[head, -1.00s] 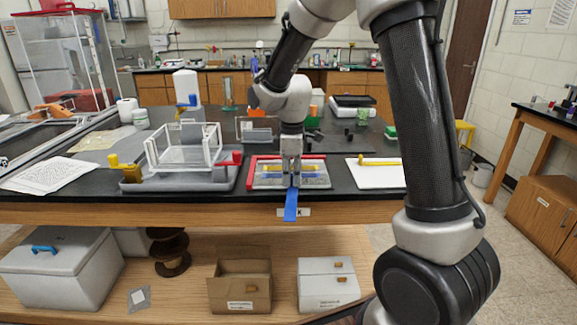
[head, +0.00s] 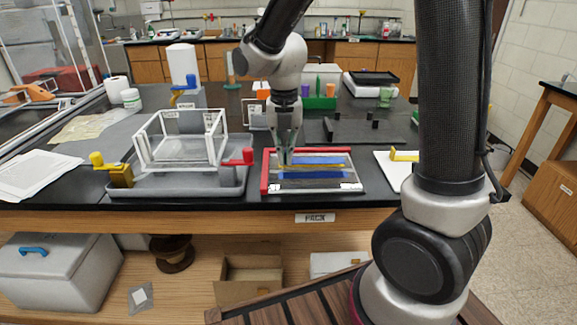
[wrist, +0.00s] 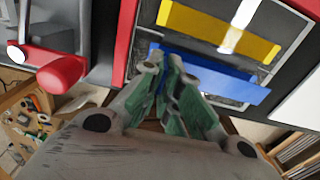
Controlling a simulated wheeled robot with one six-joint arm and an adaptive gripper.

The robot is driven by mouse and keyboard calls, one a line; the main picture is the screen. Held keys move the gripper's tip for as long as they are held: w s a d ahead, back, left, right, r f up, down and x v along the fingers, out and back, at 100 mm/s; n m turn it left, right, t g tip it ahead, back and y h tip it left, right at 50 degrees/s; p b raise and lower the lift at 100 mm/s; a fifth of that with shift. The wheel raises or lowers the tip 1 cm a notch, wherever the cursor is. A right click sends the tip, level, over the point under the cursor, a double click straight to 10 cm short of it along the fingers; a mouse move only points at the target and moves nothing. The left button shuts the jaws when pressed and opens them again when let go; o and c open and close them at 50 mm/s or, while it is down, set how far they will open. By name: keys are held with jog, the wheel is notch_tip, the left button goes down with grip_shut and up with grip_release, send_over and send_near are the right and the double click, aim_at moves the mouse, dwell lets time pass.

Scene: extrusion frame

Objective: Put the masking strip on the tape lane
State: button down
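The masking strip is a blue band (head: 325,160) that runs to the right from my fingertips in the head view. It also shows in the wrist view (wrist: 235,89), reaching past the board's right edge in the picture. My gripper (head: 286,158) is over the left part of the framed board (head: 350,187); its fingers are close together on the strip's left end. The tape lane looks to be the blue stripe (head: 315,175) on the board, near side. In the wrist view the strip partly covers it. The strip appears raised above the board; the exact gap is unclear.
A yellow stripe (wrist: 220,30) lies on the board beyond the blue one. A red-edged rail bounds the board's left side. To the left is a clear box frame on a grey tray (head: 180,185) with a red knob (head: 241,157). A white board (head: 385,160) is at right.

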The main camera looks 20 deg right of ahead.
aim_at(285, 176)
jog(key=shift+f, duration=2.1)
jog(key=shift+f, duration=0.1)
jog(key=c, duration=1.6)
grip_release()
jog(key=shift+c, duration=0.2)
